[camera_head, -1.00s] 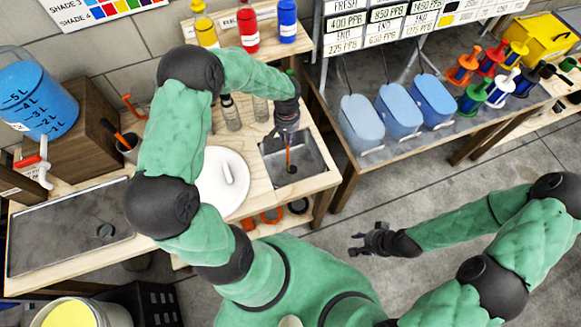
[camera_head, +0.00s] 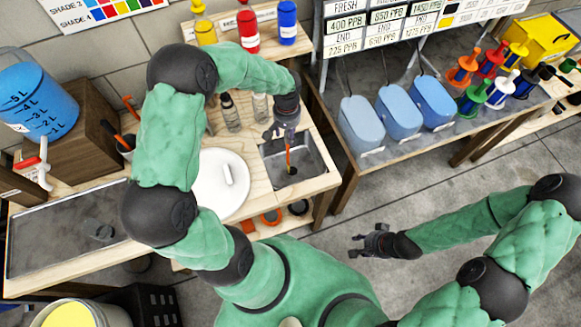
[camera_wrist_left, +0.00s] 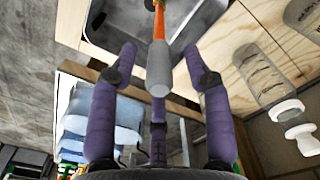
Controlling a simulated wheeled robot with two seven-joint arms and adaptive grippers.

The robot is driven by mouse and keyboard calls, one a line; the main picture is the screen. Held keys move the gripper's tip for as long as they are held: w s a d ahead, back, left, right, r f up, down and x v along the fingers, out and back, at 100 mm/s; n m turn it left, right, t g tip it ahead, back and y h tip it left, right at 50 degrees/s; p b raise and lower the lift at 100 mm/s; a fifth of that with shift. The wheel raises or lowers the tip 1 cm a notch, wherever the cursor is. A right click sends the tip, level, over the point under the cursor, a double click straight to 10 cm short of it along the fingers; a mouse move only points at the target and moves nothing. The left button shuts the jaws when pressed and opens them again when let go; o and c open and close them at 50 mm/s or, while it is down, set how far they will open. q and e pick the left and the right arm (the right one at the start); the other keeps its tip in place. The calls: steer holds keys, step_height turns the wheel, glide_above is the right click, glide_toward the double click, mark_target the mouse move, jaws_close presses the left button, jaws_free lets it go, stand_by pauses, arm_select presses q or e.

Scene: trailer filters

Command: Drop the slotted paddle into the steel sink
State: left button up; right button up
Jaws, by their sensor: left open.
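The slotted paddle (camera_head: 288,158) has an orange shaft and stands in the steel sink (camera_head: 316,163), its dark lower end over the basin floor. In the left wrist view the paddle (camera_wrist_left: 158,62) shows its grey handle end between the spread purple fingers, with a gap on both sides. The steel sink (camera_wrist_left: 190,38) lies beyond it. My left gripper (camera_head: 283,135) is open above the sink, around the paddle's top but apart from it. My right gripper (camera_head: 360,245) is empty over the floor, its fingers apart. The paddle's slots cannot be made out.
A round white lid (camera_head: 218,187) lies left of the sink. Clear bottles (camera_head: 231,114) stand behind it. A side table holds several blue tubs (camera_head: 401,112) and coloured spools (camera_head: 474,99). A blue measuring jug (camera_head: 38,98) stands at the far left.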

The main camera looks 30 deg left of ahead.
arm_select(q)
step_height(320, 180, up, 9)
steer(key=shift+f, duration=0.1)
stand_by(0.7)
